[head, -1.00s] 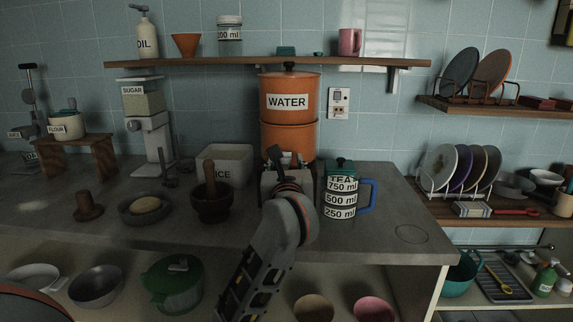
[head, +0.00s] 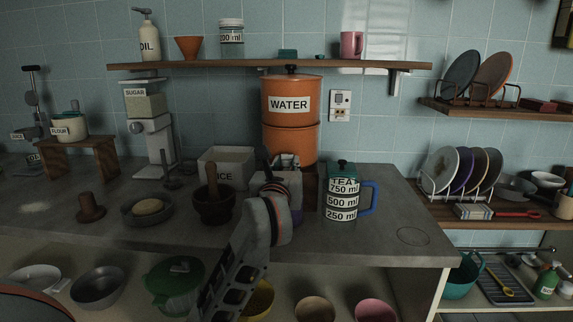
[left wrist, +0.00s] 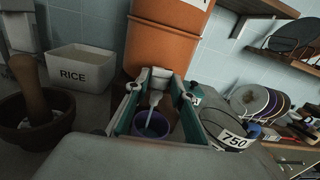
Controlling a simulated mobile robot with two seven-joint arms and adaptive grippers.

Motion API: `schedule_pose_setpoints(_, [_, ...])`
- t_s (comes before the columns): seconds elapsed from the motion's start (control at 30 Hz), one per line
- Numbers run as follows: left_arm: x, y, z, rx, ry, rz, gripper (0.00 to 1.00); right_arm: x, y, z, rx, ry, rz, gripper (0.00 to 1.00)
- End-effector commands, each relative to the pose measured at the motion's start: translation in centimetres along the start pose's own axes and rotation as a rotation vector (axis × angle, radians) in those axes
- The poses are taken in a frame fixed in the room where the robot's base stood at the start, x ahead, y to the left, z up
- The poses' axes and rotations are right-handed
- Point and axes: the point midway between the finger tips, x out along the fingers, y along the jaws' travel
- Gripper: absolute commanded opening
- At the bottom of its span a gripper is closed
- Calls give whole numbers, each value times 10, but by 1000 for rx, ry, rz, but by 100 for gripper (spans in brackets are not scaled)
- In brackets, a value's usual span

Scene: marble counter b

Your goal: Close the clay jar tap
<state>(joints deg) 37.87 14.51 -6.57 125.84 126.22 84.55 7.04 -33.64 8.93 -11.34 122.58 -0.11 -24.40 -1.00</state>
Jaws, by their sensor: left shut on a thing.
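The clay jar (head: 290,125) is an orange two-part vessel labelled WATER, standing at the back of the counter under the shelf. It also shows in the left wrist view (left wrist: 165,45). My left gripper (head: 286,162) is in front of the jar's lower part. In the left wrist view its two fingers (left wrist: 157,88) close in on the pale tap (left wrist: 155,98) at the jar's front. The tap is partly hidden by the fingers, and its exact setting cannot be told. A purple-blue cup (left wrist: 152,124) stands below the tap. My right gripper is not in view.
A TEA measuring jug (head: 341,192) with a blue handle stands close on the right. A RICE box (head: 225,160) and a mortar (head: 213,205) stand on the left. The shelf (head: 230,64) runs above. The counter's right front is clear.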

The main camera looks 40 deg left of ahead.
Motion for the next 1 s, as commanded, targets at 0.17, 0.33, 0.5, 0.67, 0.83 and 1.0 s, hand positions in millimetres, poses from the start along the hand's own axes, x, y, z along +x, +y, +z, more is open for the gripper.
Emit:
schedule_pose_setpoints(0.17, [0, 4, -1, 1, 6, -88, 2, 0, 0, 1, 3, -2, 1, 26])
schedule_pose_setpoints(0.33, [0, 5, -1, -1, 11, -148, 2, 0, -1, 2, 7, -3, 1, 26])
schedule_pose_setpoints(0.5, [0, 5, 0, -3, 11, -167, 2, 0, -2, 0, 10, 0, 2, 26])
schedule_pose_setpoints(0.67, [0, 4, 0, -3, 11, -167, 2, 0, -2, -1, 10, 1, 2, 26])
schedule_pose_setpoints(0.83, [0, 4, 0, -3, 11, -167, 39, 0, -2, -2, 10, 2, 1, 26])
schedule_pose_setpoints(1.0, [0, 4, 0, -2, 11, -167, 39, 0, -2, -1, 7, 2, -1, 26])
